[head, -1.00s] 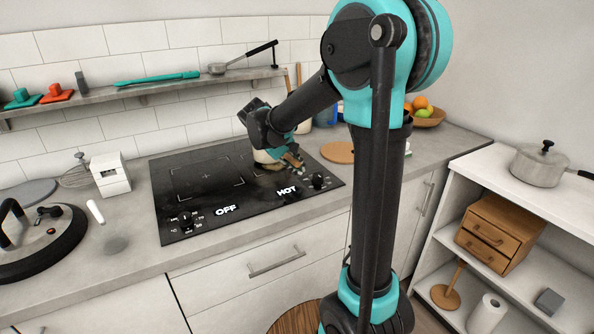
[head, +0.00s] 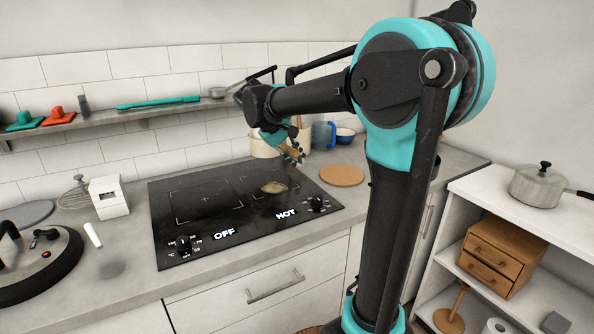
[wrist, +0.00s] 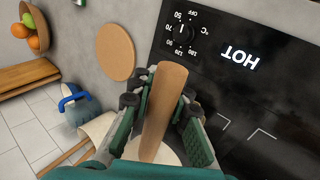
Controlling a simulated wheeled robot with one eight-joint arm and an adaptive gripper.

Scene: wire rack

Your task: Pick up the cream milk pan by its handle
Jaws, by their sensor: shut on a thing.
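The cream milk pan (head: 264,147) is held above the back right of the black cooktop in the head view, partly hidden by my gripper (head: 288,147). Its wooden handle (wrist: 163,105) stands between my two fingers in the wrist view, and my gripper (wrist: 160,110) is shut on it. Only part of the pan's cream body (wrist: 168,155) shows below the handle there. The pan is apart from the cooktop surface.
The cooktop (head: 200,235) has a brownish patch (head: 275,188) on its right zone and a "HOT" label. A round wooden board (head: 342,175) lies to its right. A shelf (head: 150,115) runs along the wall.

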